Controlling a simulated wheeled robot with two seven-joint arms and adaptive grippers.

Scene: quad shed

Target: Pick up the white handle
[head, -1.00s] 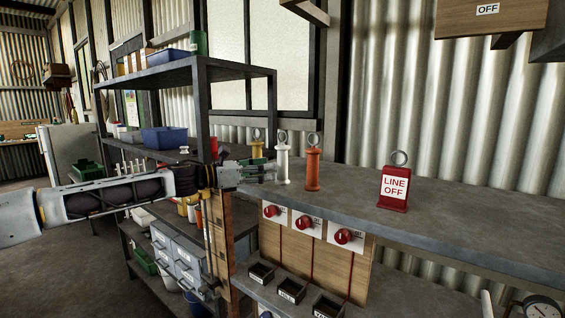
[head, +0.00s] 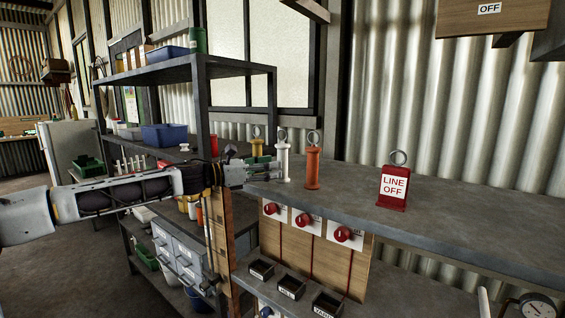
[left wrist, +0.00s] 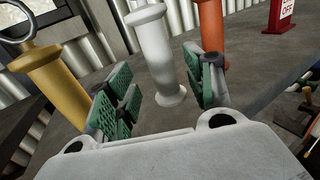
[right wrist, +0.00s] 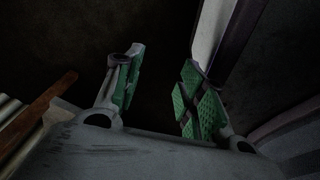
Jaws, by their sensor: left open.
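The white handle (head: 283,160) stands upright on the grey bench, with a ring on top. It stands between a yellow handle (head: 257,142) and an orange handle (head: 312,167). My left gripper (head: 274,171) is open at the white handle's left side in the head view. In the left wrist view the white handle (left wrist: 156,58) shows ahead, between the spread green-padded fingers (left wrist: 160,90); I cannot tell whether they touch it. The yellow handle is close outside the left finger, the orange one beyond the right finger. My right gripper (right wrist: 160,88) is open and empty in its wrist view.
A red LINE OFF tag block (head: 394,188) stands on the bench (head: 450,220) to the right, with clear surface around it. A dark shelf rack (head: 205,68) stands at left. Red knobs (head: 342,234) and small black bins (head: 292,287) are below.

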